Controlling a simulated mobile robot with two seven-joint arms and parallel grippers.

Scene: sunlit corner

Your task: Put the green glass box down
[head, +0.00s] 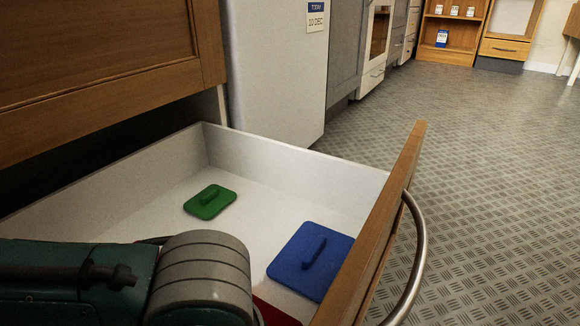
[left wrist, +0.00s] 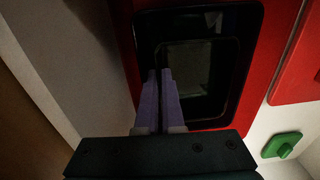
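The green glass box (left wrist: 190,75) shows in the left wrist view as a dark-rimmed, rounded rectangle with a dim grey-green inside. My left gripper (left wrist: 160,75) has its two purple fingers close together at the left side of this box, apparently pinching its thin wall; the contact itself is too dark to see clearly. A red surface (left wrist: 255,60) surrounds the box in this view. In the head view my left arm covers the near left of the drawer, hiding the gripper and the box. My right gripper is in neither view.
The open white drawer (head: 285,170) holds a green handled lid (head: 210,202), also in the left wrist view (left wrist: 281,145), and a blue handled lid (head: 311,261). A red piece (head: 275,314) shows near my arm. The wooden drawer front (head: 375,235) has a metal handle (head: 416,262).

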